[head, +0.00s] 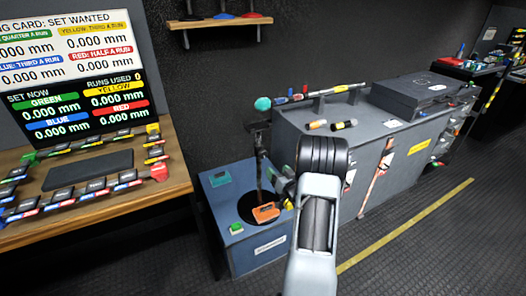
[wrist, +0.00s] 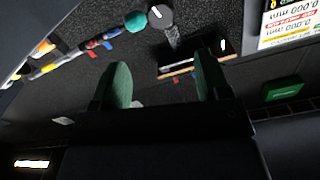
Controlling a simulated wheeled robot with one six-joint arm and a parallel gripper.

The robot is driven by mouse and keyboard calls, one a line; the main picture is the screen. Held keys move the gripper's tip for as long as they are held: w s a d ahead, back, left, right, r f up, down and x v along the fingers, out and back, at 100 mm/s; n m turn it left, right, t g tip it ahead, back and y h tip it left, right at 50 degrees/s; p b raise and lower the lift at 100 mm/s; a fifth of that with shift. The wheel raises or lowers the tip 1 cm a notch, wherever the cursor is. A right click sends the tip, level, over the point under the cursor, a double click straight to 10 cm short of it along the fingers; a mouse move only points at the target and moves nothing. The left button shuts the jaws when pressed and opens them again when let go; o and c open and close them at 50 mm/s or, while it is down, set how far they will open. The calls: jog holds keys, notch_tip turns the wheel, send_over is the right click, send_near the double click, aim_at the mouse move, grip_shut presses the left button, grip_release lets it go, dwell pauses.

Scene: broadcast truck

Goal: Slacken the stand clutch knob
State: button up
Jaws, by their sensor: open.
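In the wrist view, a round dark knob (wrist: 160,17) with a pale line across its face sits at the top of the picture, by a short grey post. It looks like the stand clutch knob, but no label confirms this. A black upright stand (head: 259,168) rises from the blue box in the head view; I cannot make out the knob there. My gripper (wrist: 160,82) is open, with two green fingers apart and nothing between them. The knob lies beyond the fingertips, not touching them.
A teal ball (wrist: 135,22) is close beside the knob. The blue box (head: 222,191) carries an orange block (head: 266,212) and a green button (head: 236,228). A grey cabinet (head: 330,135) stands behind my arm. A wooden desk (head: 105,215) is at left. Floor at right is clear.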

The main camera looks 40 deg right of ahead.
aim_at(264, 155)
jog(key=w, duration=0.4)
jog(key=w+d, duration=0.1)
jog(key=w, duration=0.8)
jog(key=shift+d, duration=0.35)
